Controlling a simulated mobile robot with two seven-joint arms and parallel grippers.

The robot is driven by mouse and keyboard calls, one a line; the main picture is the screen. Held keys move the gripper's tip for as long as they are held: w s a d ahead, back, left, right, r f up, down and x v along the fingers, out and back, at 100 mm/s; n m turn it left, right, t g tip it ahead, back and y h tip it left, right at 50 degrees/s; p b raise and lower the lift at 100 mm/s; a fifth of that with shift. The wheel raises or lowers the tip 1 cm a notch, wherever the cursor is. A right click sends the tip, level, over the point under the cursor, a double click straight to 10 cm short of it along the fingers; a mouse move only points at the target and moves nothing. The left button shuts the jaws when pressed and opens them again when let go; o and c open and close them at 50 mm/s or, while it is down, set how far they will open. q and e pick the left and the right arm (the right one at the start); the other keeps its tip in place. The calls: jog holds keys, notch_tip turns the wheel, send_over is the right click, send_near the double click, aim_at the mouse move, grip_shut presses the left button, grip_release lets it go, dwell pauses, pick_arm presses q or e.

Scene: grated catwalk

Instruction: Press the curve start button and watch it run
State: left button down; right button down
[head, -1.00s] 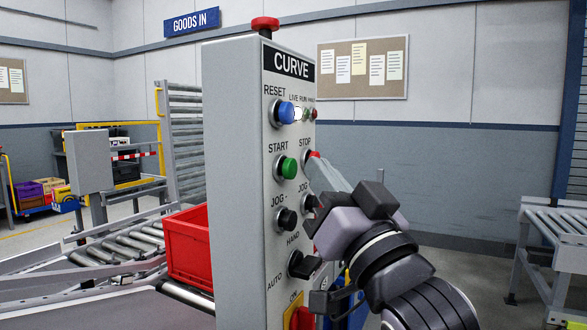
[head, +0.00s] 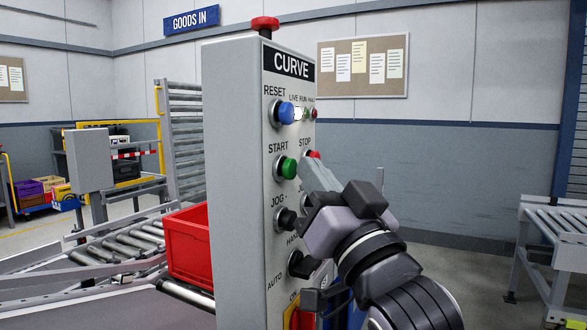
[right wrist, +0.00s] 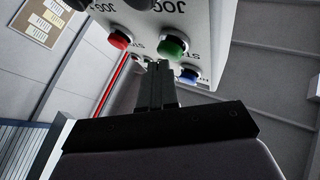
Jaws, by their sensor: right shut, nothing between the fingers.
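The grey CURVE control box (head: 232,180) stands upright in the head view. Its green START button (head: 285,167) sits below the blue RESET button (head: 285,113) and left of the red STOP button (head: 314,154). My right gripper (head: 308,163) is shut and empty, its fingers pointing at the panel between START and STOP. In the right wrist view the closed fingertips (right wrist: 158,64) appear just beside the green button (right wrist: 173,46), with the red button (right wrist: 119,40) to the left. I cannot tell whether they touch the panel. My left gripper is not in view.
A red emergency button (head: 265,24) tops the box. JOG buttons and a black selector knob (head: 303,264) lie lower on the panel, near my gripper. A red crate (head: 189,243) sits on the conveyor behind the box. Another roller conveyor (head: 556,235) stands at right.

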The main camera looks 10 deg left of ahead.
jog(key=shift+w+a, duration=0.2)
jog(key=shift+a, duration=0.5)
dwell(0.5)
jog(key=shift+d, duration=0.2)
jog(key=shift+s+d+p, duration=0.2)
jog(key=shift+d, duration=0.3)
jog(key=shift+s+d+p, duration=0.15)
jog(key=shift+d, duration=0.35)
jog(key=shift+d, duration=0.1)
jog(key=d, duration=0.1)
jog(key=s+d, duration=0.1)
jog(key=d, duration=0.1)
jog(key=d+p, duration=0.1)
jog(key=shift+s+d, duration=0.25)
jog(key=shift+s, duration=0.05)
